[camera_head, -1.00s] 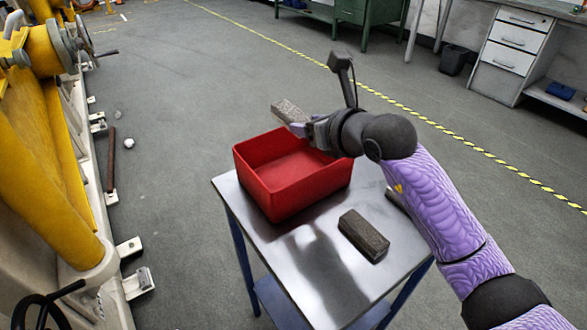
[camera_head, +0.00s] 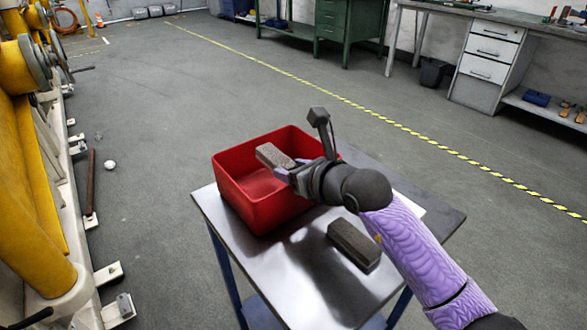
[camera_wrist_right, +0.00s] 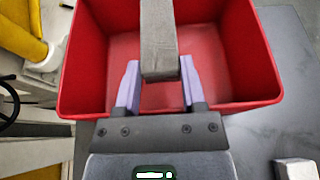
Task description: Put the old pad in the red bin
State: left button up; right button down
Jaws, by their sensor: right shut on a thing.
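The red bin (camera_head: 262,212) stands on a metal-topped table and is open at the top. My right gripper (camera_head: 290,170) is shut on a grey, worn block-shaped pad (camera_head: 272,156) and holds it over the bin's opening. In the right wrist view the pad (camera_wrist_right: 158,40) sticks out between the two purple fingers of my right gripper (camera_wrist_right: 159,82), with the red bin (camera_wrist_right: 80,60) around and below it. A second, darker block (camera_head: 354,245) lies on the table to the right of the bin. My left gripper is not in view.
The table top (camera_head: 300,285) has bare room in front of the bin. A yellow machine (camera_head: 35,200) stands at the left. Workbenches and drawers (camera_head: 490,50) line the far wall, beyond a yellow-black floor line.

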jog(key=shift+c, duration=0.9)
grip_release()
jog(key=shift+s+f+g, duration=0.2)
jog(key=shift+f+g, duration=0.2)
jog(key=shift+f, duration=0.35)
jog(key=shift+r, duration=0.4)
jog(key=shift+s+d+r+p, duration=0.7)
jog(key=shift+r+p, duration=0.25)
jog(key=shift+p, duration=0.15)
jog(key=p+v, duration=0.3)
jog(key=v, duration=0.6)
jog(key=shift+s, duration=0.35)
